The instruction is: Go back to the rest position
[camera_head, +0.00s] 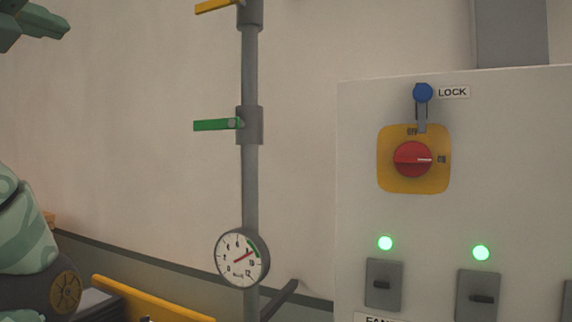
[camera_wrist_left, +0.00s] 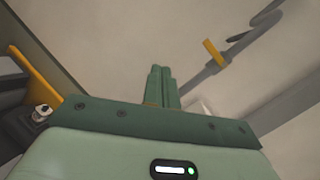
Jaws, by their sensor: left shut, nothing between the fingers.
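My left gripper (camera_head: 58,22) shows at the top left corner of the head view, raised in front of the bare wall and partly cut off by the frame edge. In the left wrist view, its two green fingers (camera_wrist_left: 161,86) lie together, shut with nothing between them. They point up toward the wall, apart from the pipe. My right gripper is in neither view.
A grey pipe (camera_head: 249,75) carries a yellow lever (camera_head: 216,6), a green lever (camera_head: 212,125) and a gauge (camera_head: 242,258). A panel (camera_head: 360,150) with a red switch (camera_head: 412,159) stands at right. A yellow rail (camera_head: 150,303) is low at left.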

